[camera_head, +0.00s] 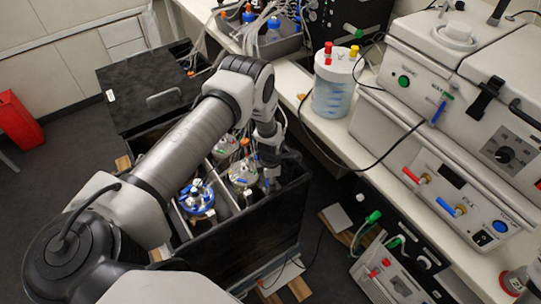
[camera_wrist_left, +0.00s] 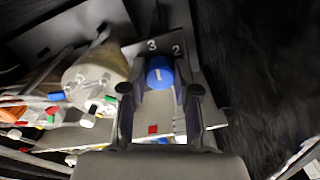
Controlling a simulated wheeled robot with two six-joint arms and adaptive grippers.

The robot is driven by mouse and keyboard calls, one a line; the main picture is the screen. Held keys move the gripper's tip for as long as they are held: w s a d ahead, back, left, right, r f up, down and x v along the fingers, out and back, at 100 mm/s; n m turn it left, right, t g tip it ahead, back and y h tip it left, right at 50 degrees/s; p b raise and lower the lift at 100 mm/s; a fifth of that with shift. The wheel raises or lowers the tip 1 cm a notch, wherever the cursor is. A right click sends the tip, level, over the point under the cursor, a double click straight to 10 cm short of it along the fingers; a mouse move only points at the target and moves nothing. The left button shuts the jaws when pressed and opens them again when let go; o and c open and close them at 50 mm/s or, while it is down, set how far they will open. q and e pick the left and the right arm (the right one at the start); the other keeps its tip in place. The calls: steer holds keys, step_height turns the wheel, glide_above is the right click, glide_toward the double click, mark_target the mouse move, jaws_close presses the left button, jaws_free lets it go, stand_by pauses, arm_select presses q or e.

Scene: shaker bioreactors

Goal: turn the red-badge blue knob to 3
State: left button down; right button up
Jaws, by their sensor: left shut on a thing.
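The blue knob (camera_wrist_left: 159,73) sits between the two fingers of my left gripper (camera_wrist_left: 160,92) in the left wrist view. A short white mark shows on its face. The labels 3 and 2 stand on the plate just above it, 3 to the left and 2 to the right. A small red badge (camera_wrist_left: 152,129) shows below the knob on the pale panel. My left gripper is shut on the knob. In the head view the left gripper (camera_head: 270,172) reaches down into the black box (camera_head: 250,235), and the knob is hidden there. My right gripper is not in view.
Vessels with tubes stand in the box, one with a blue ring (camera_head: 197,199). A vessel (camera_wrist_left: 95,72) is close left of the gripper in the wrist view. A white bench (camera_head: 385,150) with instruments runs along the right. A jar (camera_head: 335,85) stands on it.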

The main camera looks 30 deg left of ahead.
arm_select(q)
steer(key=shift+s+f+n, duration=0.1)
steer(key=shift+n, duration=0.5)
steer(key=c, duration=0.9)
jaws_free()
steer(key=shift+o, duration=0.2)
step_height(320, 180, up, 12)
